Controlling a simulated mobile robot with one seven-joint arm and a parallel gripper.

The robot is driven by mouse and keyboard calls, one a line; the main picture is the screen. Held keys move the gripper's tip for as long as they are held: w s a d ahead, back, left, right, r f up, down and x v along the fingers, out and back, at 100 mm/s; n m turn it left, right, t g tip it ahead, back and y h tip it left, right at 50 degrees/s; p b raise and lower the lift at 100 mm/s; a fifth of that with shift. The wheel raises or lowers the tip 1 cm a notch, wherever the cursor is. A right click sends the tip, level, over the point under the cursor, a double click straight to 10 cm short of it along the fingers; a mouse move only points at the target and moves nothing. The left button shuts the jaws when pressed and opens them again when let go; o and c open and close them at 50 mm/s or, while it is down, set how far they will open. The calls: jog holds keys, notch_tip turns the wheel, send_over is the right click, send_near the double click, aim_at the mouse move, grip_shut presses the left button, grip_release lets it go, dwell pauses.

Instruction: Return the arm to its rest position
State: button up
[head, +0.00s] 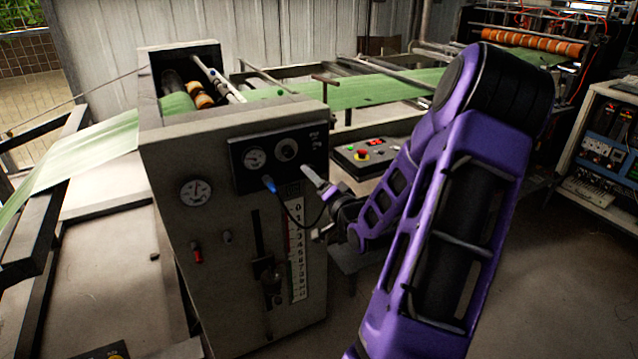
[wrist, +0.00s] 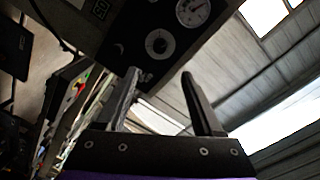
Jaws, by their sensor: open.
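My purple arm reaches from the bottom of the head view toward the grey machine cabinet (head: 185,245). My gripper (head: 310,205) is in front of the cabinet's right side, near its dark gauge panel (head: 245,160). In the wrist view my gripper (wrist: 160,80) shows two fingers standing apart with nothing between them. The panel (wrist: 125,38) with its dial and knob lies beyond the fingertips in that view. From these views I cannot tell the exact gap between fingertips and panel.
A control box (head: 365,157) with a red button stands right behind my gripper. Green web (head: 370,92) runs across the machine at the back. A white electrical cabinet (head: 600,150) stands at the right. The floor (head: 560,270) at the lower right is clear.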

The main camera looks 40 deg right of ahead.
jog(key=shift+v, duration=1)
jog(key=shift+w, duration=0.1)
